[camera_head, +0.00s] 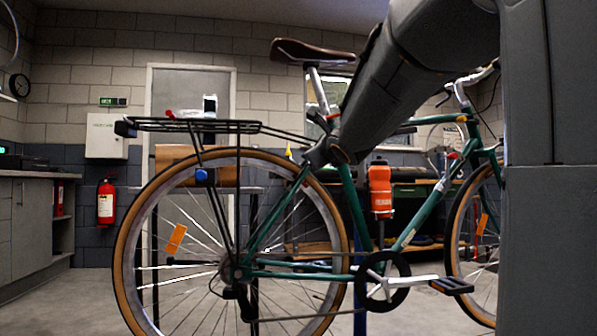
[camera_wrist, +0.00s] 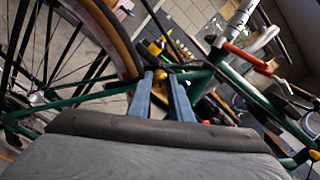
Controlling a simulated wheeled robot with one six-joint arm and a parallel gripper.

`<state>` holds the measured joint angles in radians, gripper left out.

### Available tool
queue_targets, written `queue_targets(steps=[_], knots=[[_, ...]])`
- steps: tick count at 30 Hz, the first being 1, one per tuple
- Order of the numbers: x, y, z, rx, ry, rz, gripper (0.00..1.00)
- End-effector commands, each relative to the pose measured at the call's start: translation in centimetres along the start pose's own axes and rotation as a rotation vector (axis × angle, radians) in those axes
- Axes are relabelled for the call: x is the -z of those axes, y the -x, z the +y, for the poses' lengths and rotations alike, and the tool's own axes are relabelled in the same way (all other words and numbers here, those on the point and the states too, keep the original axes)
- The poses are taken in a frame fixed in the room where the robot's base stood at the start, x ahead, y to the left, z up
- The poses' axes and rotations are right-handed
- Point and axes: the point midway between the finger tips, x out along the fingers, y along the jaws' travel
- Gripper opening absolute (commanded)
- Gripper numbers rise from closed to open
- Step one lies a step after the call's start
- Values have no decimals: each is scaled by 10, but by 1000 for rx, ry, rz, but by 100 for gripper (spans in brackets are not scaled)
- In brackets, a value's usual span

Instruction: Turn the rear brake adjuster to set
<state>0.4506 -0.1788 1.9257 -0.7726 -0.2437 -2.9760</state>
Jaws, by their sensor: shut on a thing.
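The green bicycle (camera_head: 354,205) stands side-on, its rear wheel (camera_head: 124,228) at left. My gripper (camera_head: 312,160) reaches down to the frame near the top of that wheel, below the saddle. In the wrist view my gripper (camera_wrist: 161,73) has its two blue-grey fingers closed in on a small yellow part (camera_wrist: 160,80), which looks like the rear brake adjuster. It is mostly hidden between the fingers. Another yellow piece (camera_wrist: 155,47) shows just beyond the fingertips. A small yellow tip (camera_head: 289,151) also shows left of my gripper. I cannot read the adjuster's setting.
A black rear rack (camera_head: 190,126) sits over the wheel, left of my gripper. The brown saddle (camera_head: 312,51) is above, and an orange bottle (camera_head: 380,188) is on the frame to the right. A workbench stands behind. The floor at left is clear.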

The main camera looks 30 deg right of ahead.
Motion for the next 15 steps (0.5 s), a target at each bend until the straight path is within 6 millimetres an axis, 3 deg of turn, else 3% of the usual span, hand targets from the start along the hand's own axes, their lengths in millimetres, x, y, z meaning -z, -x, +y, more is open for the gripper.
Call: queue_targets(steps=[15], knots=[[1, -1, 1, -1, 388, 0, 0]])
